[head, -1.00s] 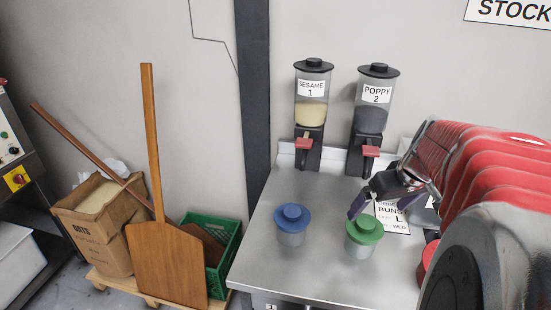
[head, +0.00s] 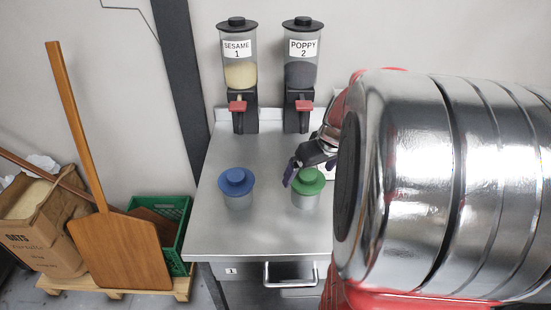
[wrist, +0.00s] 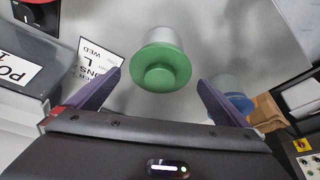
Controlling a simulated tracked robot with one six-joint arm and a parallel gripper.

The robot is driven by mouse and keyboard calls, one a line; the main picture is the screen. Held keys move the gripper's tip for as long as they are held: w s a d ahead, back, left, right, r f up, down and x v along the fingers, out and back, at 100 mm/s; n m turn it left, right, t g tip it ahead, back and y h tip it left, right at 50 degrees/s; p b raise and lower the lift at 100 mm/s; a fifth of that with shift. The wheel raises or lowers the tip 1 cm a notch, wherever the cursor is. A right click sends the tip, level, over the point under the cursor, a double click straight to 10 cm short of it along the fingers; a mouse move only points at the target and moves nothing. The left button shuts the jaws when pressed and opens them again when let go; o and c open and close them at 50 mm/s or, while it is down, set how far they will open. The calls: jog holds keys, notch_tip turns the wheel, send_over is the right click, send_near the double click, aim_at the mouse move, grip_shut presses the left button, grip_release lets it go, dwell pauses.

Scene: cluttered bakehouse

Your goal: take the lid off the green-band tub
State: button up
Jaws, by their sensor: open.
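The green-band tub (head: 305,202) stands upright on the steel counter, with its round green lid (head: 308,182) on top. In the wrist view the green lid (wrist: 160,75) lies between my two purple fingers, with the pale tub body (wrist: 165,35) behind it. My gripper (head: 303,169) is open and just above and behind the lid in the head view; one finger shows by the lid's left edge. In the wrist view my gripper (wrist: 159,77) has a gap on both sides of the lid. My arm hides the area to the right of the tub.
A blue-lidded tub (head: 237,187) stands left of the green one. Sesame (head: 239,72) and poppy (head: 301,72) dispensers are at the counter's back. A printed card (wrist: 98,62) lies near the tub. The counter's front left (head: 225,235) is clear. A wooden peel (head: 125,250) leans at left.

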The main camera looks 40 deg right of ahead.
jog(key=shift+w+f, duration=0.2)
jog(key=shift+f, duration=0.3)
jog(key=c, duration=1)
